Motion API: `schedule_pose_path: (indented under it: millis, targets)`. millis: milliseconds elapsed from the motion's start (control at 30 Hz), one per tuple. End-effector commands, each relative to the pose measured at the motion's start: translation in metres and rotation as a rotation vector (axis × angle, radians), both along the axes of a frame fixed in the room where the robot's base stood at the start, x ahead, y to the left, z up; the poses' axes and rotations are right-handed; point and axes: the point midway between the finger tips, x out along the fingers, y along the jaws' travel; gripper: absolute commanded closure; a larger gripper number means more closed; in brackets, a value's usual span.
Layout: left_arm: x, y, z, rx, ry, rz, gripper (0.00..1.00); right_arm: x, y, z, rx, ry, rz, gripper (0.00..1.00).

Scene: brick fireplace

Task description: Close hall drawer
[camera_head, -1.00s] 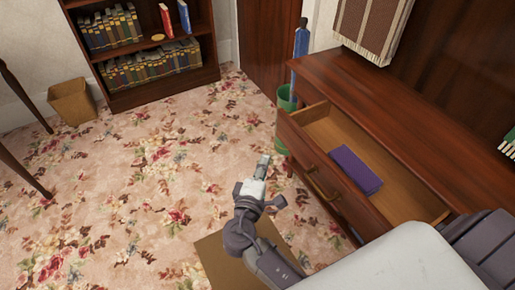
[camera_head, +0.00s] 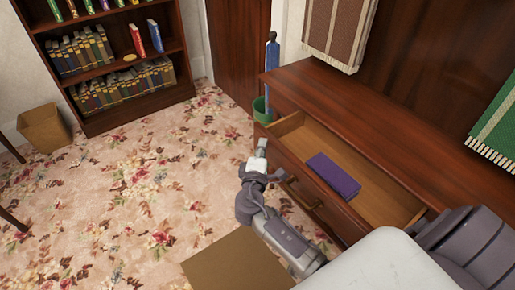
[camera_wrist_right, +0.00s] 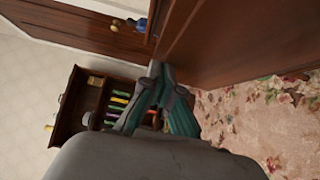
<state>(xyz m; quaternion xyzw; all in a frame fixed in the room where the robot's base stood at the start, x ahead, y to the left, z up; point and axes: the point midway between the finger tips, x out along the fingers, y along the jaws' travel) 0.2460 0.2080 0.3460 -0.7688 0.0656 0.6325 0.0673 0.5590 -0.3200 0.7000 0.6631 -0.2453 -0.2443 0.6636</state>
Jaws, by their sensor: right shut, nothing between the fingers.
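The hall drawer (camera_head: 385,197) stands pulled out of the dark wooden dresser (camera_head: 345,92) in the head view. A purple folded item (camera_head: 333,174) lies inside it. The drawer front carries a brass handle (camera_head: 306,196). My right gripper (camera_head: 261,147) is shut and empty, in front of the far end of the drawer front. I cannot tell whether it touches the wood. In the right wrist view the shut gripper (camera_wrist_right: 155,75) points beside a wooden face, most likely the dresser side. My left gripper is not in view.
A green bin (camera_head: 260,110) with a blue umbrella-like object (camera_head: 271,70) stands at the dresser's far end. A bookcase (camera_head: 110,120) and a wastebasket (camera_head: 45,128) stand at the back left. A flat brown box (camera_head: 235,265) lies near my arm. The flowered carpet is otherwise clear.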

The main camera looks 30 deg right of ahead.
Motion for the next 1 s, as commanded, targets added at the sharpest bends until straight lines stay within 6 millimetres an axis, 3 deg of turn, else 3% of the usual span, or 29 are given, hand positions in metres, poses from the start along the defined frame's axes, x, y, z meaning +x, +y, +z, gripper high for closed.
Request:
schedule_pose_path:
  millis: [233,333,467,700,833,1000]
  targets:
    - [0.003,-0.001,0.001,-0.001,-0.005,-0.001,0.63,0.000,-0.001,0.000,-0.001,0.001,0.000,1.00]
    - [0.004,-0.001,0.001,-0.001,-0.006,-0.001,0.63,0.001,-0.012,-0.001,-0.003,0.001,-0.003,1.00]
    - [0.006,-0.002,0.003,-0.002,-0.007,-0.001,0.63,0.003,-0.044,-0.001,-0.004,0.001,-0.004,1.00]
    - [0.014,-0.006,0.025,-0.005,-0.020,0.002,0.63,0.008,-0.112,-0.001,-0.004,0.001,-0.005,1.00]
    - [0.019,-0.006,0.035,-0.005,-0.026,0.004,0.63,0.010,-0.133,-0.001,-0.003,0.001,-0.002,1.00]
    - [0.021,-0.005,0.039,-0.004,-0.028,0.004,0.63,0.011,-0.142,0.000,-0.001,0.001,-0.002,1.00]
